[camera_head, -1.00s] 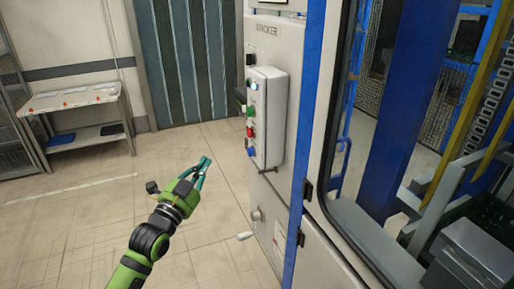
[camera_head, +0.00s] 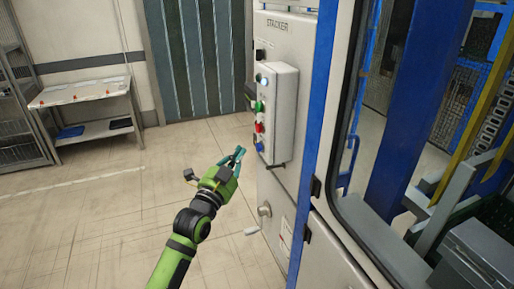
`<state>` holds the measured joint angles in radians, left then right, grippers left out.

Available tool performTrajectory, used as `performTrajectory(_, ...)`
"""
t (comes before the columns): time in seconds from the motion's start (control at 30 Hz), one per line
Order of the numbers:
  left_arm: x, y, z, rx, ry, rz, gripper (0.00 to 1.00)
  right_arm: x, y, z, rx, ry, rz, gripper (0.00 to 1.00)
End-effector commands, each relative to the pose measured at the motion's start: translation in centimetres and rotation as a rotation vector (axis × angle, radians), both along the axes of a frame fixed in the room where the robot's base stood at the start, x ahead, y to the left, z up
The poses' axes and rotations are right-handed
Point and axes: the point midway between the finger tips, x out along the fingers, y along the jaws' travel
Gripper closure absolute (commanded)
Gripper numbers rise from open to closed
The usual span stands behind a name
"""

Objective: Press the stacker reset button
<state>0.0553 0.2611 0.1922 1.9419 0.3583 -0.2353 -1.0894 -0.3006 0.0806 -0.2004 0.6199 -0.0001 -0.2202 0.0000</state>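The stacker's control box (camera_head: 284,112) is a pale panel on the cabinet (camera_head: 285,45) lettered STACKER. On its left-facing side are a pale blue-white button (camera_head: 262,80), a green button (camera_head: 259,106), a red button (camera_head: 259,127) and a blue button (camera_head: 259,147). Their labels are too small to read, so I cannot tell which is reset. My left gripper (camera_head: 240,151) is green with teal fingers whose tips come together, with nothing seen between them. It is left of the box's lower end, near the blue button in the picture, apparently apart from it. My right gripper is not in view.
A knob (camera_head: 265,209) and a light handle (camera_head: 252,230) stick out from the cabinet below the box. A blue-framed glazed door stands to the right. A side table (camera_head: 85,97) stands at the far left. The floor (camera_head: 110,215) left of my arm is clear.

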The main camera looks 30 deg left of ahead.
Motion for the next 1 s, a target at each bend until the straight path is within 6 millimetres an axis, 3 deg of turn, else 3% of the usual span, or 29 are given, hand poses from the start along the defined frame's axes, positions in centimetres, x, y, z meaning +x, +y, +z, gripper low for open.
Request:
performTrajectory(0.27,1.22,-1.07,0.10,0.001,-0.001,0.000,1.00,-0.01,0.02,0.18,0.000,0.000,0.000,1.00)
performTrajectory(1.0,1.24,-1.07,0.06,0.001,0.000,-0.001,1.00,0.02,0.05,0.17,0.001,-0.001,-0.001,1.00)
